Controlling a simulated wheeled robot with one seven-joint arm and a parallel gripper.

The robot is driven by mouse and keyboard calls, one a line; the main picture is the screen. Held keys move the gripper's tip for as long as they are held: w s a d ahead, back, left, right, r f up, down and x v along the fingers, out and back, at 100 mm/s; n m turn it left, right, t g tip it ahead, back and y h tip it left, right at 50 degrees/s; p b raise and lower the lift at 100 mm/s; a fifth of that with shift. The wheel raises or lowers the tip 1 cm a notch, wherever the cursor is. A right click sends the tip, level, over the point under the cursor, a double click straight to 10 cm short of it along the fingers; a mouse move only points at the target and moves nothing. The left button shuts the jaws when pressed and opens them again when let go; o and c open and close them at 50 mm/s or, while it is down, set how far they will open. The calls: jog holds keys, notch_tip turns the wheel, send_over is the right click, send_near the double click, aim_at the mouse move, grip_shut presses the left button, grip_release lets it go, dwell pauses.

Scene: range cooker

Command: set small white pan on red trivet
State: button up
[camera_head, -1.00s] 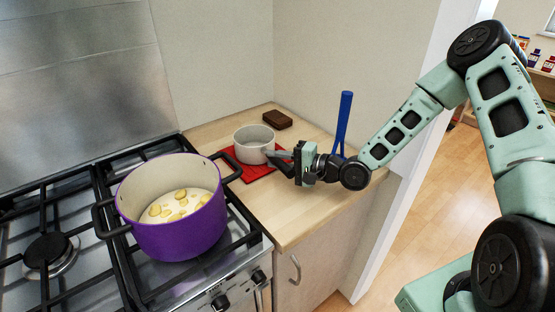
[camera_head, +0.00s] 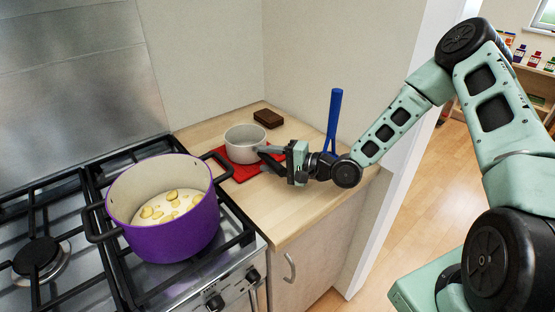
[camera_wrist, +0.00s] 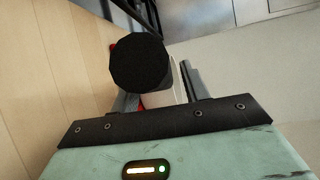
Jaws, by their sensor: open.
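The small white pan (camera_head: 246,145) stands upright at the back of the red trivet (camera_head: 243,173) on the wooden counter. In the head view it appears to rest on the trivet. My gripper (camera_head: 268,159) is low over the trivet's right side, beside the pan, with its fingers pointing at it. In the wrist view a round black end (camera_wrist: 140,62), which looks like the pan's handle, shows in front of my open gripper (camera_wrist: 160,95). It hides much of the pan and part of the fingers. I cannot tell whether the fingers touch the handle.
A purple pot (camera_head: 165,225) with yellowish slices in it stands on the cooker, left of the trivet. A dark brown block (camera_head: 268,118) lies behind the pan. A blue upright object (camera_head: 334,115) stands behind my wrist. The counter front is clear.

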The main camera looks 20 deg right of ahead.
jog(key=b+v, duration=0.3)
jog(key=v, duration=1.4)
jog(key=shift+d, duration=0.2)
jog(key=shift+s, duration=0.1)
